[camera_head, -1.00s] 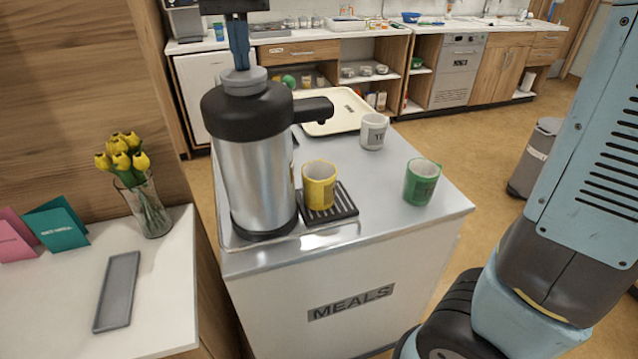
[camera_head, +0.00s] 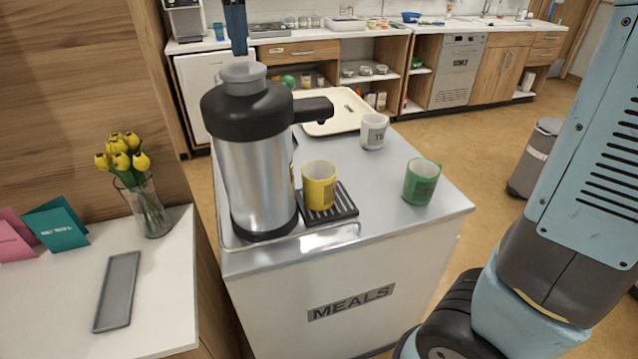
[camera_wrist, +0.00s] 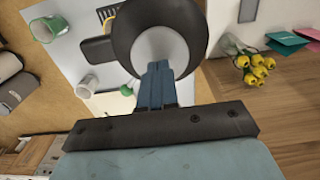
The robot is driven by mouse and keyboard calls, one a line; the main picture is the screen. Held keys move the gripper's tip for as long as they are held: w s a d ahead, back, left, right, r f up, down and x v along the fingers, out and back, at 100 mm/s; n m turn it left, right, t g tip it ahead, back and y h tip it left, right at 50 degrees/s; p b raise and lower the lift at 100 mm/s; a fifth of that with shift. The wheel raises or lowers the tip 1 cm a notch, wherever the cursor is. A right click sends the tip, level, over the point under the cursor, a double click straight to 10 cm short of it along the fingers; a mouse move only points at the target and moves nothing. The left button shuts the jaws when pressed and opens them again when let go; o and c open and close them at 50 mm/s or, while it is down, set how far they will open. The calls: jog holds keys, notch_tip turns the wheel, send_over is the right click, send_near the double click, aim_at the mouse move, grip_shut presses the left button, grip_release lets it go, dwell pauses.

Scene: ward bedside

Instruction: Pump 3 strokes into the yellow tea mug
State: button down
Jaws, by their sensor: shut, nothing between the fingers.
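The steel pump flask (camera_head: 257,180) stands upright on the meals cart, with a black top and a spout pointing right. Its grey plunger (camera_head: 243,78) stands raised above the black top. The yellow mug (camera_head: 319,187) sits upright on the black drip grate (camera_head: 345,207), below the spout end. My gripper (camera_head: 238,50) is shut and empty, pointing down just above the plunger; I cannot tell whether it touches. In the wrist view my gripper (camera_wrist: 157,72) overlaps the grey plunger (camera_wrist: 160,47). The mug's inside is not clear.
A green mug (camera_head: 421,182) stands right of the grate, and a white mug (camera_head: 373,131) behind it. A cream tray (camera_head: 335,108) lies at the cart's back. Left, a side table (camera_head: 165,290) holds yellow flowers (camera_head: 122,155), cards and a grey tray (camera_head: 117,290). A bin (camera_head: 535,155) stands right.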

aim_at(242, 65)
jog(key=shift+f, duration=0.1)
jog(key=shift+f, duration=1.65)
jog(key=shift+r, duration=1.8)
jog(key=shift+f, duration=0.25)
jog(key=shift+f, duration=1.55)
jog(key=shift+r, duration=1.8)
